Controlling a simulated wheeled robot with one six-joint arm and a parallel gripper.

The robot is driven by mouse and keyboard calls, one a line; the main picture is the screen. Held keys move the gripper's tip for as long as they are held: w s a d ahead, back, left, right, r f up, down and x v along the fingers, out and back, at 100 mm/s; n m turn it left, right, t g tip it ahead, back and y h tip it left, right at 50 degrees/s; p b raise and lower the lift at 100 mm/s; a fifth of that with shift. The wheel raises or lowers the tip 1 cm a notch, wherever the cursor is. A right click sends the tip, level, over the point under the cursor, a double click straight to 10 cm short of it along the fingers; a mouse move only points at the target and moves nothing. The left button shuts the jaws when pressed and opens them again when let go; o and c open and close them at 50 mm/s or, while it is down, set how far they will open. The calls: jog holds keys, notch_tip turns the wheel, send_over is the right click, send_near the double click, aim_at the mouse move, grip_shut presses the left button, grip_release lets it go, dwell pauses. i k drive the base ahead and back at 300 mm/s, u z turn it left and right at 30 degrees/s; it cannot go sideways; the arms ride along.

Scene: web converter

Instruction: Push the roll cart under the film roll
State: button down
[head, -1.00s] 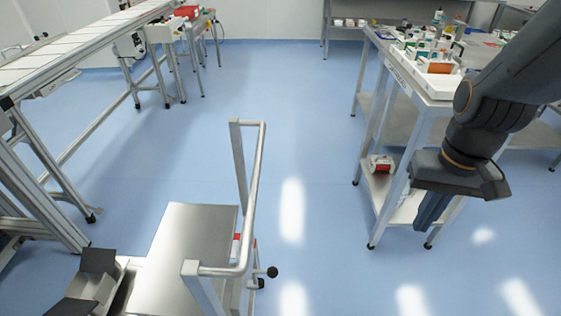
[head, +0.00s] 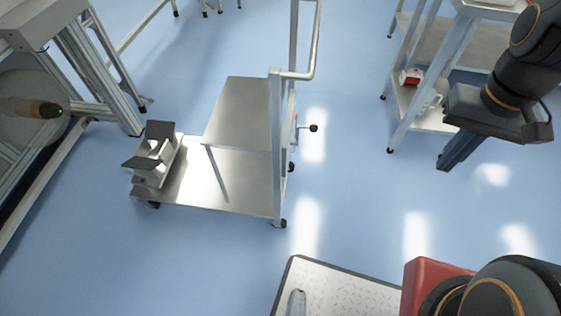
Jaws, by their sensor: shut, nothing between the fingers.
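The roll cart (head: 232,190) stands on the floor left of centre. It is a low steel platform with a raised shelf (head: 243,108) and a tall tubular handle (head: 277,150) on its right side. A V-shaped cradle (head: 153,160) sits at its left end. A large grey roll (head: 25,100) with a brown and dark core end shows at the left edge, in the machine frame; it looks like the film roll and is partly cut off. The cradle is to the right of the roll, apart from it. My gripper (head: 449,161) is shut and empty, right of the cart and apart from its handle.
A workbench (head: 425,115) with a lower shelf holding a red and white item (head: 410,77) stands at the upper right. The converter's frame legs (head: 100,75) stand at the left. Blue floor (head: 360,205) is clear between cart and bench.

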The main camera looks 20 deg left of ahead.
aim_at(240, 164)
jog(key=k, duration=0.8)
jog(key=z, duration=0.15)
jog(key=i, duration=1.85)
jog(key=u, duration=2.05)
jog(key=k, duration=0.45)
jog(key=u, duration=1)
jog(key=i, duration=0.35)
jog(key=z, duration=0.75)
